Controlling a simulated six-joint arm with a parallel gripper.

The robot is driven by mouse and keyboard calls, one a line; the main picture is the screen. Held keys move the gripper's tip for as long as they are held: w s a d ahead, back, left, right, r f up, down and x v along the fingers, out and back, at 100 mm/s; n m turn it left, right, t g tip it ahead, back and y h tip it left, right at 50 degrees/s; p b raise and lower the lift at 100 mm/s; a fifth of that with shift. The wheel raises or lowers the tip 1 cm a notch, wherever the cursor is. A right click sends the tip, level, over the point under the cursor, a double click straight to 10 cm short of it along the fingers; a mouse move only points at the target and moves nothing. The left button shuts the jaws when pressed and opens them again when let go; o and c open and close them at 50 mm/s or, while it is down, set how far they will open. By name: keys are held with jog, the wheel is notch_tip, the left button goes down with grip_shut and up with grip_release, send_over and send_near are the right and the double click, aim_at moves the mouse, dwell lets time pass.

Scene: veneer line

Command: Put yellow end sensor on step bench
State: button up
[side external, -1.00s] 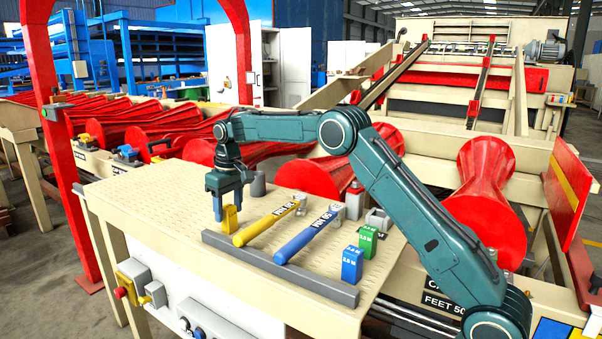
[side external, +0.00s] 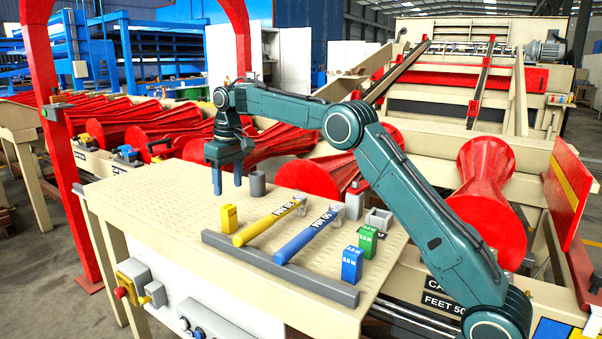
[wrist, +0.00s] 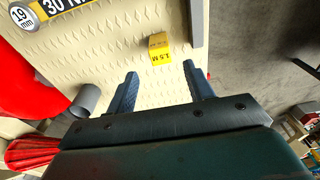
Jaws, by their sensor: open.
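A yellow block (side external: 228,218) stands upright on the tan, textured bench top (side external: 150,205), left of the yellow-handled tool; I take it to be the yellow end sensor. In the wrist view the yellow block (wrist: 159,46) reads 1.5 M and lies just beyond my fingertips, apart from them. My gripper (side external: 227,187) is open and empty, above and behind the block in the side view. My gripper's two blue fingers (wrist: 160,70) show spread in the wrist view, with bare bench between them.
A yellow-handled tool (side external: 265,224) and a blue-handled tool (side external: 303,240) lie on the bench. A blue block (side external: 352,265) and a green block (side external: 368,240) stand at right. A grey cup (side external: 257,183) is close to my gripper. A grey bar (side external: 280,268) edges the front.

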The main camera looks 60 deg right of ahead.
dwell(0.3)
jog(key=shift+s+a+r, duration=0.15)
jog(key=shift+s+r, duration=0.1)
jog(key=shift+r, duration=0.15)
jog(key=s+a+r+t, duration=0.1)
jog(key=s+a+r, duration=0.15)
jog(key=s, duration=0.45)
jog(key=s+a+r+t, duration=0.1)
jog(key=s+r, duration=0.3)
jog(key=s, duration=0.3)
jog(key=s+a+r, duration=0.2)
jog(key=s+r, duration=0.1)
jog(key=s, duration=0.3)
jog(key=s+f+t, duration=0.1)
jog(key=s+f, duration=0.2)
jog(key=s, duration=0.4)
jog(key=s+a+f, duration=0.1)
jog(key=s+f, duration=0.1)
jog(key=s, duration=0.5)
jog(key=s+f+t, duration=0.1)
jog(key=s+f, duration=0.2)
jog(key=s, duration=0.4)
jog(key=shift+s+a+f+t, duration=0.15)
jog(key=shift+s+f+t, duration=0.15)
jog(key=shift+s, duration=0.1)
